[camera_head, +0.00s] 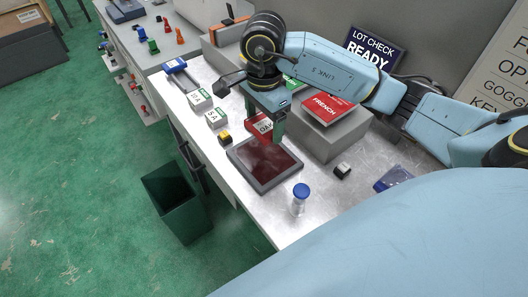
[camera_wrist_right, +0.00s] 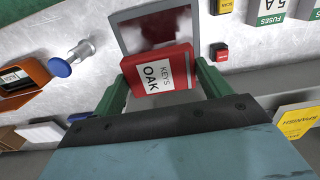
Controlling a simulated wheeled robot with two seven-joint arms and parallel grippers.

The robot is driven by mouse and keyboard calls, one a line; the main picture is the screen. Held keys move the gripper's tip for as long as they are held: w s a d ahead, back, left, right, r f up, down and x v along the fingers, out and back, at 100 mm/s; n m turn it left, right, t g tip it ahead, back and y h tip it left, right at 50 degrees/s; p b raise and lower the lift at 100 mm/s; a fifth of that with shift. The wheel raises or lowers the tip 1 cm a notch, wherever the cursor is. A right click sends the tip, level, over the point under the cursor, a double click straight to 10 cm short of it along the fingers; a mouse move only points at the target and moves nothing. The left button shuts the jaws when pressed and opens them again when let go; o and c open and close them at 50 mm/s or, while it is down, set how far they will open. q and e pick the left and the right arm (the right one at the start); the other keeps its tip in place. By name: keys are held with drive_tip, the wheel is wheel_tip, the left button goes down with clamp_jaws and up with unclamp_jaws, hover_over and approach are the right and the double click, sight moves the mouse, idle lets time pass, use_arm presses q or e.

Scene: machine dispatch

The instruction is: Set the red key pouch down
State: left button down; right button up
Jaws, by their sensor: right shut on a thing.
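The red key pouch (camera_head: 261,126), with a white label reading OAK, is between the green fingers of my right gripper (camera_head: 266,121). In the right wrist view the pouch (camera_wrist_right: 178,72) reads KEYS OAK, and the gripper (camera_wrist_right: 158,85) is shut on it. A grey-rimmed tray with a dark red surface (camera_head: 265,163) lies on the bench just in front of the pouch. In the wrist view the pouch covers part of this tray (camera_wrist_right: 130,36). I cannot tell whether the pouch touches anything below. My left gripper is not in view.
A blue-capped vial (camera_head: 299,200) stands right of the tray. A grey block (camera_head: 335,138) bearing a red FRENCH booklet (camera_head: 326,106) is behind. A green bin (camera_head: 176,203) stands below the bench.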

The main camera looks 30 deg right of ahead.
sight(264, 157)
wheel_tip(264, 157, down, 10)
drive_tip(key=shift+r, duration=0.2)
drive_tip(key=shift+f, duration=0.1)
drive_tip(key=shift+f, duration=0.15)
drive_tip(key=o, duration=1)
wheel_tip(264, 157, up, 13)
drive_tip(key=shift+f, duration=0.2)
